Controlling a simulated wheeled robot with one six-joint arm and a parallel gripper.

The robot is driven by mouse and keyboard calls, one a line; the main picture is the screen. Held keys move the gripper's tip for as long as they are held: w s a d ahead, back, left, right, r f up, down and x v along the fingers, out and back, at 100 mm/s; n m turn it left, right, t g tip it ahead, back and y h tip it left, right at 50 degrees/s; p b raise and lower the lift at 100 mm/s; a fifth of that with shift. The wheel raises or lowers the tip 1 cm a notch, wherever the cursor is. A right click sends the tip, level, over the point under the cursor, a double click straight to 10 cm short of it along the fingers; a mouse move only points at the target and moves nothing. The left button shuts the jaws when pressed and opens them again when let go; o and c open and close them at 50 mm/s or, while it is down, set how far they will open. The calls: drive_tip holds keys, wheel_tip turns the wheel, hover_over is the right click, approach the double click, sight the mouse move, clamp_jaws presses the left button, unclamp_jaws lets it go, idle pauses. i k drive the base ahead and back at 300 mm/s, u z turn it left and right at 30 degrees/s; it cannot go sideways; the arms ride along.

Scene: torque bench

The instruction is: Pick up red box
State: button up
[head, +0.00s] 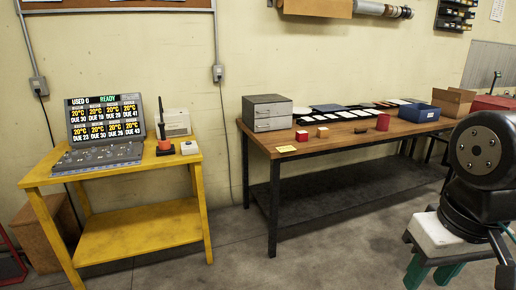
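Several red items show, and I cannot tell which one the task means. A small upright red piece (383,122) stands further right near the front edge. A larger red box (493,103) sits at the bench's far right end, partly hidden behind the black arm links. My gripper is not in view.
Small wooden blocks (323,132), a grey drawer unit (267,113), a blue bin (421,112) and a cardboard box (453,102) share the bench. A yellow table (140,235) with a display (105,119) stands left. Floor between the tables is open.

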sight(302, 137)
drive_tip(key=z, duration=0.25)
drive_tip(key=i, duration=2.5)
drive_tip(key=z, duration=0.3)
